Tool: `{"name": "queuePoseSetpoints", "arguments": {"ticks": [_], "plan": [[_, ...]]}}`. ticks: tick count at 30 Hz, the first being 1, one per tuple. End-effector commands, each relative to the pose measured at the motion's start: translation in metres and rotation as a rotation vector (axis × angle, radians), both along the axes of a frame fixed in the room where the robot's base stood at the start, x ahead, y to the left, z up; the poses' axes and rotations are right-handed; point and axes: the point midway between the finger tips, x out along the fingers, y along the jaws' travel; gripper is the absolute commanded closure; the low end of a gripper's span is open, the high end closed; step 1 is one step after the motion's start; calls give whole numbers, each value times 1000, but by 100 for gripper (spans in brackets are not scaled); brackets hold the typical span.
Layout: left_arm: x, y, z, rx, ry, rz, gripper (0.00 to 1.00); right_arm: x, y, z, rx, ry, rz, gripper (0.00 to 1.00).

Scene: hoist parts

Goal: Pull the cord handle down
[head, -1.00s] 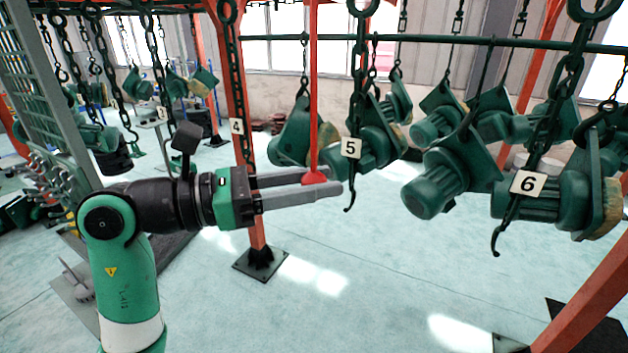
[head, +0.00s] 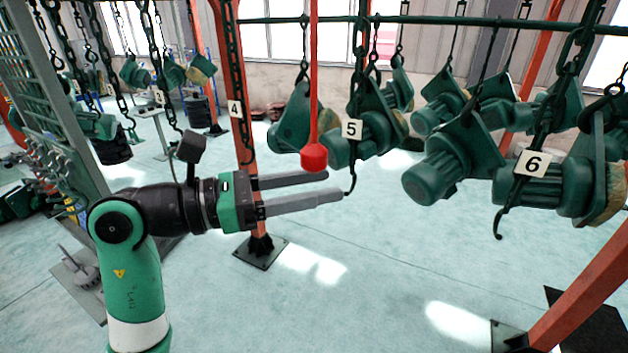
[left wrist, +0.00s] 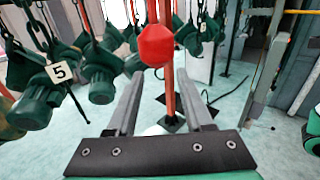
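The red cord (head: 314,60) hangs straight down from above and ends in a red knob-shaped handle (head: 314,157). My left gripper (head: 335,185) is open, its two grey fingers pointing right, just below the handle in the head view. In the left wrist view the handle (left wrist: 156,46) appears beyond and above the fingertips, roughly midway between the left gripper's fingers (left wrist: 168,100). Nothing is between the fingers, and they appear apart from the handle. My right gripper is not in view.
Green hoist motors hang on chains, with number plate 5 (head: 352,129) close right of the handle and plate 6 (head: 532,163) farther right. An orange post (head: 236,100) stands behind my gripper. The floor (head: 390,260) below is clear.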

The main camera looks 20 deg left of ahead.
Motion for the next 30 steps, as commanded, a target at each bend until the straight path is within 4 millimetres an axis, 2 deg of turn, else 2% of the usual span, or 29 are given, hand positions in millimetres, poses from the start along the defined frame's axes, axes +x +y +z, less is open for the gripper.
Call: {"name": "queuePoseSetpoints", "arguments": {"ticks": [1, 3, 14, 17, 24, 30], "plan": [[0, 0, 0, -1, -1, 0, 38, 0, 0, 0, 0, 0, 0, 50], [0, 0, 0, 0, -1, 0, 28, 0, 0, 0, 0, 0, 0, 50], [-4, 5, 1, -1, -3, 1, 28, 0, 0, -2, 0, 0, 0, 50], [-14, 17, 0, -2, -4, 4, 28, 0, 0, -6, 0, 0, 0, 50], [-52, 60, -1, 0, -4, 6, 28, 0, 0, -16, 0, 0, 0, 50], [-74, 83, 0, 0, -3, 3, 28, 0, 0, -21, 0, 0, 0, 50]]}}
